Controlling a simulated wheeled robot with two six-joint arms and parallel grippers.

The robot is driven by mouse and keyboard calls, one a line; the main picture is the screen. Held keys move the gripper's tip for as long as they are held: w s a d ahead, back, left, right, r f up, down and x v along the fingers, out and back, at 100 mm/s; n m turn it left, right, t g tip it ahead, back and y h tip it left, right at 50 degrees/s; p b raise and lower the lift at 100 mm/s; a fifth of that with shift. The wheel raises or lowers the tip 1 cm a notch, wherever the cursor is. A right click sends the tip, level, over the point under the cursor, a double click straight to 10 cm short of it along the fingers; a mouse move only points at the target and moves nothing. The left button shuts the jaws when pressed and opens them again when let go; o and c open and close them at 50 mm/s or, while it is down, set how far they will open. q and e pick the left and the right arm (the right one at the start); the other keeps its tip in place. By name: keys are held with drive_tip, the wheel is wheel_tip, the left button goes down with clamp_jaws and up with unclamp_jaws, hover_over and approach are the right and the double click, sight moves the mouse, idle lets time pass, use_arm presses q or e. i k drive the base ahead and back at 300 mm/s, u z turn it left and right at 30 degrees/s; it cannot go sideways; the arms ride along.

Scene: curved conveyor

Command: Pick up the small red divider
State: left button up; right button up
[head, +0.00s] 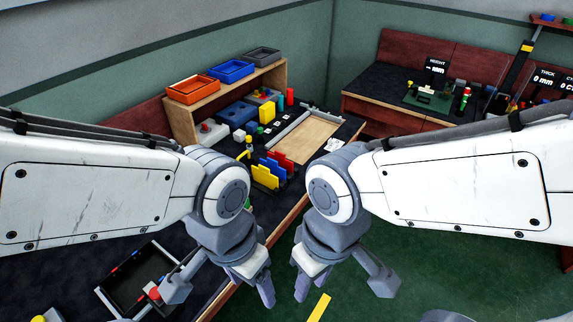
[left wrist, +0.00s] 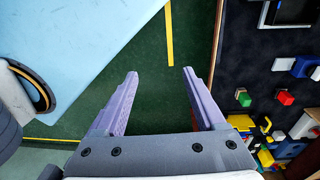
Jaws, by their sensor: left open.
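A red upright divider (head: 285,160) stands in a row with blue and yellow ones (head: 265,177) on the dark bench, partly hidden by them. My left gripper (head: 220,288) hangs in front of and below the row, near the bench's front edge, clear of the dividers. In the left wrist view its two fingers (left wrist: 161,85) are apart with only green floor between them. My right gripper (head: 342,285) hangs over the floor to the right, its fingers spread and empty. I cannot clearly make out the divider in the left wrist view.
A dark tray (head: 118,299) lies on the bench at lower left. A wooden shelf (head: 205,101) carries orange, blue and grey bins behind the dividers. A wooden-based tray (head: 305,133) lies to their right. Green and red blocks (left wrist: 285,97) show at right in the left wrist view.

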sight(281, 158)
drive_tip(key=z, duration=0.8)
drive_tip(key=k, duration=1.05)
drive_tip(key=z, duration=0.95)
drive_tip(key=i, duration=2)
drive_tip(key=u, duration=1.3)
drive_tip(key=i, duration=0.95)
drive_tip(key=u, duration=1.45)
drive_tip(key=i, duration=0.45)
drive_tip(key=u, duration=0.4)
